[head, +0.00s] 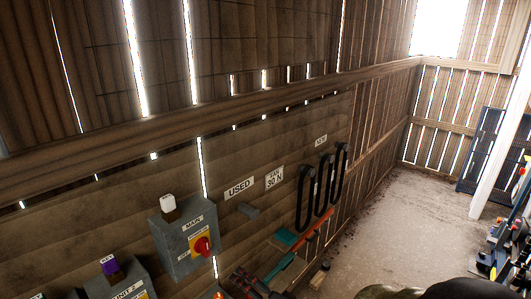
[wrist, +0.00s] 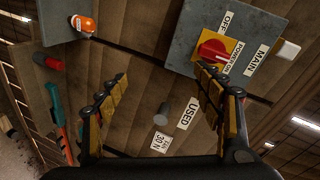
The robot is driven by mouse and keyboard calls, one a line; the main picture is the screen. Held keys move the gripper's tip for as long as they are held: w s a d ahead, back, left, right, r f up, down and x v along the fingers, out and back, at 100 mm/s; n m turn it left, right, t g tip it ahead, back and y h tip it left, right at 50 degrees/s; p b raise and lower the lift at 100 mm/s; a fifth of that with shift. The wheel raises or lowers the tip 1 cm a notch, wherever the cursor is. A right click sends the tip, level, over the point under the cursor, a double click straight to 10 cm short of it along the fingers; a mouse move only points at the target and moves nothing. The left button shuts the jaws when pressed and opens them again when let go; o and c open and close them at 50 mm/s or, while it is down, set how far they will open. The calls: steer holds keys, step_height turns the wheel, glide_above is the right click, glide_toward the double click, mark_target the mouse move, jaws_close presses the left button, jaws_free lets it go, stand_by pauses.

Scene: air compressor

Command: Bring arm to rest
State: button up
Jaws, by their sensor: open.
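My gripper (wrist: 163,72) is open and empty in the wrist view, its two yellow-padded fingers spread in front of the plank wall. The grey MAIN switch box (wrist: 262,22) with its red knob (wrist: 212,50) lies beyond the right finger, whose tip overlaps the picture of the knob's lower edge. I cannot tell how far apart they are in depth. In the head view the same MAIN box (head: 184,240) hangs on the wall at lower left. I cannot make out the gripper in the head view.
A grey peg (head: 248,210) sticks out below the USED sign (head: 239,188). Several black belts (head: 323,185) hang to its right. Teal and red tools (head: 285,262) are below. A second grey box (head: 125,280) stands at lower left. Open floor (head: 400,220) lies to the right.

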steer(key=s+d+f+n+g+h+b, duration=0.1)
steer(key=s+d+f+n+g+h, duration=0.25)
steer(key=d, duration=0.55)
steer(key=s+d+f+n+g+h+b, duration=0.1)
steer(key=s+d+f+n+h, duration=0.1)
steer(key=d+f+h, duration=0.35)
steer(key=s+d+r+b, duration=0.3)
steer(key=s+d+r, duration=0.2)
steer(key=s+r, duration=0.2)
steer(key=s+d+r+h+b, duration=0.1)
steer(key=s+d+r+b, duration=0.2)
steer(key=s, duration=0.7)
steer(key=shift+s+d+r+g+h+b, duration=0.4)
steer(key=shift+d+r, duration=0.7)
steer(key=shift+r, duration=0.85)
